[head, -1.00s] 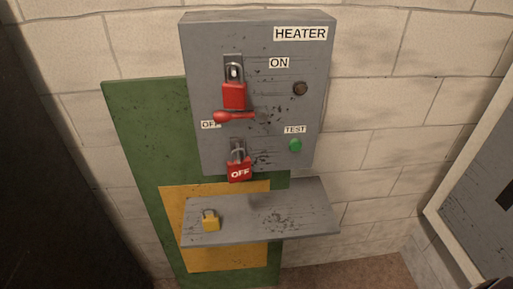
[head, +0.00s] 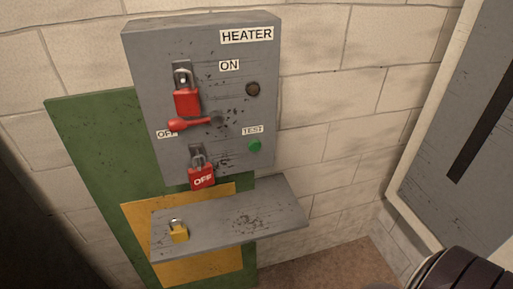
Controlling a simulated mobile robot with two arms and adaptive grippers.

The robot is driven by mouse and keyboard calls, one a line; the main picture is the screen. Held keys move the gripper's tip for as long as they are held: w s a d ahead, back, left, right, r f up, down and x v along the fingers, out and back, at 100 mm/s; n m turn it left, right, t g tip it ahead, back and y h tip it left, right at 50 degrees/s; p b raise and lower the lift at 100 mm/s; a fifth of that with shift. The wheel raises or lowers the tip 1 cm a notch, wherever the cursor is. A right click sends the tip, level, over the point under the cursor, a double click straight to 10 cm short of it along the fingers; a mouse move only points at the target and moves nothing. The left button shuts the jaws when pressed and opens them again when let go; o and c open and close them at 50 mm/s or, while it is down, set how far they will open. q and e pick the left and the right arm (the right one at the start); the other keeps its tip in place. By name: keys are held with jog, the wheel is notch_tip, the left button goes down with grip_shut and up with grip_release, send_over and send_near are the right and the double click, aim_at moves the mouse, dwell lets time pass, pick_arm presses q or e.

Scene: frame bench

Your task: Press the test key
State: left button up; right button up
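The grey heater box (head: 240,150) is on the wall, with a HEATER label at its top right. A red-handled lever (head: 192,123) points left toward the OFF label. A dark round lamp (head: 253,89) sits above the key and looks unlit. Neither gripper shows; a dark ribbed part of my arm shows at bottom right.
A grey shelf (head: 272,214) juts out below the box, with a yellow padlock (head: 178,232) on its left. A green and yellow board is behind. A grey framed panel (head: 457,110) stands at right. The space before the key looks clear.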

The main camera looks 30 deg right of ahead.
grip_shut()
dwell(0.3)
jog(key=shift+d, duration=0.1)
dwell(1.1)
